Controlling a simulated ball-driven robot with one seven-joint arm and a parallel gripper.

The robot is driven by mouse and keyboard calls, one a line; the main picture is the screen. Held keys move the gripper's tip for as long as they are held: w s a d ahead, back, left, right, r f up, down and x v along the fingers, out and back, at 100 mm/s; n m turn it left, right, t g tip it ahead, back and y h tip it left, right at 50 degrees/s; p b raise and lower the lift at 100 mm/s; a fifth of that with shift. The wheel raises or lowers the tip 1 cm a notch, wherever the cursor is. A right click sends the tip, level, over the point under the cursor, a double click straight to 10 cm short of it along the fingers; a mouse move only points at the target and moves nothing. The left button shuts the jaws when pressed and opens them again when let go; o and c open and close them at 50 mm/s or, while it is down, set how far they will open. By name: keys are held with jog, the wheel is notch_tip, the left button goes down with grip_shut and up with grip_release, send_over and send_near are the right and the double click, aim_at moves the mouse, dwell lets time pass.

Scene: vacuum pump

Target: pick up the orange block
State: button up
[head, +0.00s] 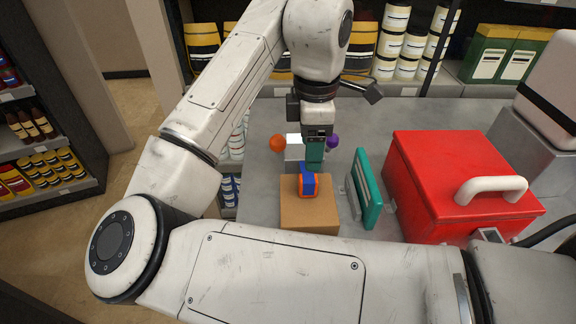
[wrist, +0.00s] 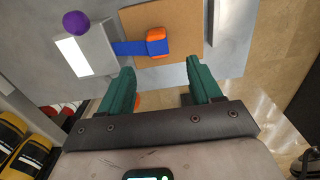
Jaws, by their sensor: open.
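An orange and blue piece (head: 308,185) rests on a brown cardboard-coloured box (head: 309,216) in the head view. In the wrist view its orange end (wrist: 157,41) lies on the box (wrist: 184,22), with a blue part (wrist: 131,48) reaching left to a grey block. I cannot tell whether orange and blue are one piece. My gripper (head: 313,164) hangs just beyond the box, pointing down. In the wrist view my gripper (wrist: 160,74) is open, with teal fingers apart and nothing between their tips. An orange patch (wrist: 138,101) is partly hidden behind the left finger.
An orange ball (head: 277,143) and a purple ball (head: 332,140) flank a white-faced block (head: 294,140). A teal panel (head: 369,190) stands right of the box, beside a red case (head: 430,175) with a white handle. Bare grey counter (head: 262,125) lies at the left.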

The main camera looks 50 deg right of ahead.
aim_at(308, 178)
jog(key=f, duration=0.3)
jog(key=f+b, duration=0.1)
jog(key=f, duration=0.1)
jog(key=shift+w, duration=0.3)
jog(key=shift+s+d+f+b, duration=0.1)
jog(key=shift+f+b, duration=0.1)
jog(key=shift+f, duration=1.2)
jog(key=shift+s+d+f+b, duration=0.1)
jog(key=shift+f+b, duration=0.1)
jog(key=shift+f, duration=1.2)
jog(key=shift+c, duration=0.5)
jog(key=c, duration=1)
jog(key=shift+o, duration=0.2)
jog(key=shift+r, duration=0.1)
